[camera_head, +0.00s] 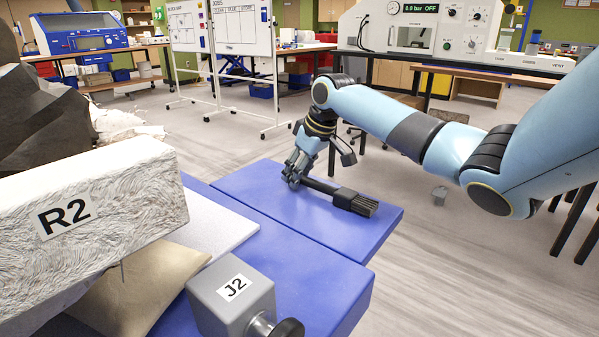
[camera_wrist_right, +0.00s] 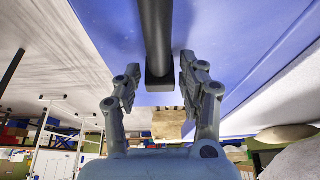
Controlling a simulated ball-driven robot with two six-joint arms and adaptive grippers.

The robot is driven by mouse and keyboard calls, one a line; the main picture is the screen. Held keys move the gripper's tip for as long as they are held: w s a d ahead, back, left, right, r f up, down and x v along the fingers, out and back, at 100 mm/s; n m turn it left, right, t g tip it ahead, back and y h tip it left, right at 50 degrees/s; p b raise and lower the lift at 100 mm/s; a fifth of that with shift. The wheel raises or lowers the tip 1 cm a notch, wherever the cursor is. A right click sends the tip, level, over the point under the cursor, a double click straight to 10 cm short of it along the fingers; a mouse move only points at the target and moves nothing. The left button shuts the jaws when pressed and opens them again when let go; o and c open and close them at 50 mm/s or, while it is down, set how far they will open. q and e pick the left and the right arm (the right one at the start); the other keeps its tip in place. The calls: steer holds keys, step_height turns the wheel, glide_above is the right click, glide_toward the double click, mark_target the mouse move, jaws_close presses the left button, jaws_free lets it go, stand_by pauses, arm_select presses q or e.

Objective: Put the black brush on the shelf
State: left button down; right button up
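The black brush (camera_head: 352,201) lies on a flat blue board (camera_head: 252,184), with its dark bristle head toward the right and its handle toward my right gripper (camera_head: 292,178). The right gripper is at the handle end, low over the board. In the right wrist view, the handle (camera_wrist_right: 158,40) runs down between the two fingers of the gripper (camera_wrist_right: 160,72). The fingers stand apart on either side of the handle end, with a narrow gap visible. My left gripper is in neither view.
Whiteboards (camera_head: 242,27) and a bench with a white machine (camera_head: 420,30) are behind. Open floor (camera_head: 450,260) lies right of the board.

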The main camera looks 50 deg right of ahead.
steer(key=shift+o, duration=0.8)
steer(key=p+v, duration=0.2)
steer(key=v, duration=1)
steer(key=shift+r, duration=0.1)
